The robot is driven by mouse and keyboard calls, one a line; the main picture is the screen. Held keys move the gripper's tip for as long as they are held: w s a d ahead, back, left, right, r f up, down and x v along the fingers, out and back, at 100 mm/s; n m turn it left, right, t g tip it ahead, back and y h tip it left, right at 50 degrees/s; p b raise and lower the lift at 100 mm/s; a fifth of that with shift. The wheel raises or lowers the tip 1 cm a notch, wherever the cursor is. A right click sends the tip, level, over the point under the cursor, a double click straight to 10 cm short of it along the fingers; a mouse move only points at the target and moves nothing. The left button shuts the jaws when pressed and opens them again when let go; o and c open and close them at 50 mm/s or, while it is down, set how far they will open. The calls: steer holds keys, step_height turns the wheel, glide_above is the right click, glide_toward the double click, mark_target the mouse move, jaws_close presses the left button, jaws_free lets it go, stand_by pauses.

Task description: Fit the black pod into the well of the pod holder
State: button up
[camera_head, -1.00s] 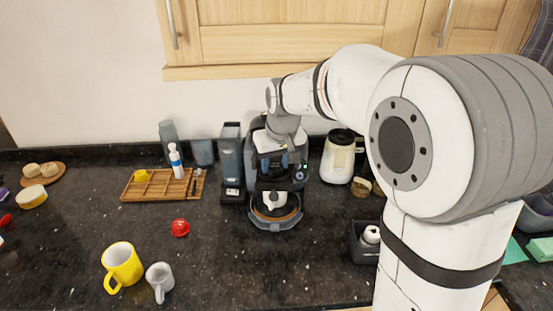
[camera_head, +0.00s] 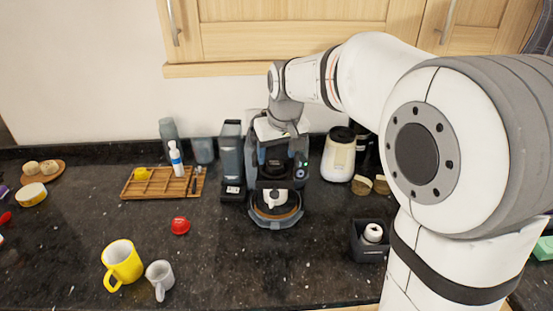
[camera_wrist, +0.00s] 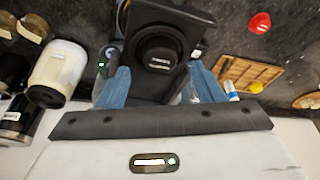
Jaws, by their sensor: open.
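The black pod (camera_wrist: 158,48) shows in the wrist view as a round black disc with a small pale label. It appears to sit in the round well of the dark pod holder (camera_wrist: 190,22), at the top of the coffee machine (camera_head: 253,165). How deep it sits I cannot tell. My gripper (camera_wrist: 160,85) is open, with one blue finger on each side of the picture and a gap between each finger and the pod. In the head view my gripper is over the machine's top, and the pod is hidden.
A white-and-black canister (camera_head: 339,158) stands close right of the machine and a tall grey unit (camera_head: 231,160) close left. A wooden tray (camera_head: 151,190), red pod-like object (camera_head: 180,226), yellow mug (camera_head: 121,265) and grey mug (camera_head: 160,278) are further left. The counter in front is mostly clear.

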steer(key=a+v, duration=0.1)
steer(key=v, duration=0.8)
steer(key=s+d+f+m, duration=0.1)
steer(key=s+d+f, duration=0.2)
steer(key=s, duration=0.4)
steer(key=s+d+f+m, duration=0.1)
steer(key=s+d+f, duration=0.3)
steer(key=s+f, duration=0.2)
steer(key=s+d+f+m+h, duration=0.1)
steer(key=s+d+f, duration=0.3)
steer(key=s, duration=0.4)
steer(key=shift+s+f+m, duration=0.3)
steer(key=shift+s+f, duration=0.1)
steer(key=shift+c, duration=0.5)
